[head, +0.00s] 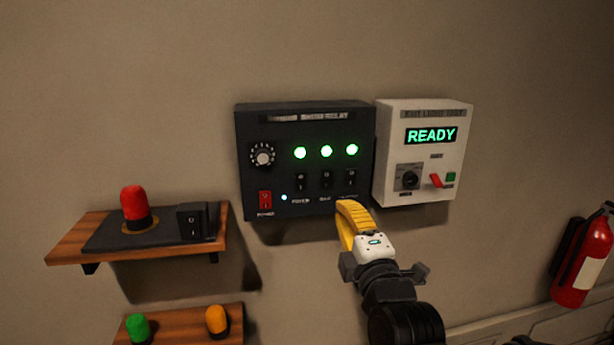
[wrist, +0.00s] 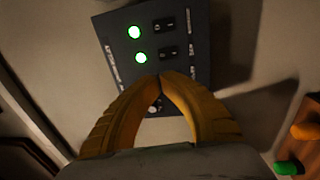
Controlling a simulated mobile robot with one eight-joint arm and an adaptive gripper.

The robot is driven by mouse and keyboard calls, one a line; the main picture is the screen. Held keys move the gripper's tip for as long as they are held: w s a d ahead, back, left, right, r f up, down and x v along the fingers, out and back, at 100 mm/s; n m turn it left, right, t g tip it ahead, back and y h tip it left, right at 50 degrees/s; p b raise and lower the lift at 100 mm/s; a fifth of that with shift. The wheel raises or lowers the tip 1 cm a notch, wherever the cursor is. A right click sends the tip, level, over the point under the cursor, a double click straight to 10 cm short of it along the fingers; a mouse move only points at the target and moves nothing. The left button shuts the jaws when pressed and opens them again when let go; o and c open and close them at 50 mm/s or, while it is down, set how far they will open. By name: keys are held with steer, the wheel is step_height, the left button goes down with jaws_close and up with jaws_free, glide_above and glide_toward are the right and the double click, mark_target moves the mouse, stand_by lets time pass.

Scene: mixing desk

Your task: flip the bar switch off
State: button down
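A dark relay panel (head: 307,122) hangs on the wall in the head view, with three black rocker switches under three lit green lamps. The middle rocker (head: 326,179) has a short label that may read BAR; the print is too small to be sure. The panel also shows in the wrist view (wrist: 185,12), turned, with two lamps and two rockers in sight. My gripper (head: 352,206) is in front of the panel's lower right edge. In the wrist view its yellow fingertips (wrist: 160,78) meet, with nothing seen between them, and they hide part of the panel.
A white box (head: 387,150) reading READY hangs right of the panel. A red rocker (head: 265,202) and a dial (head: 262,154) are at the panel's left. A wooden shelf (head: 66,248) is at lower left. A fire extinguisher (head: 582,262) is at far right.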

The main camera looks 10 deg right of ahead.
mark_target(325, 174)
steer(key=w, duration=0.4)
steer(key=w+r+p, duration=0.1)
steer(key=w, duration=0.3)
steer(key=w+p, duration=0.1)
steer(key=w, duration=0.4)
steer(key=shift+r, duration=0.3)
steer(key=shift+w, duration=0.3)
steer(key=shift+w+b, duration=0.4)
steer(key=shift+b, duration=0.1)
steer(key=shift+r, duration=0.1)
steer(key=shift+s, duration=0.1)
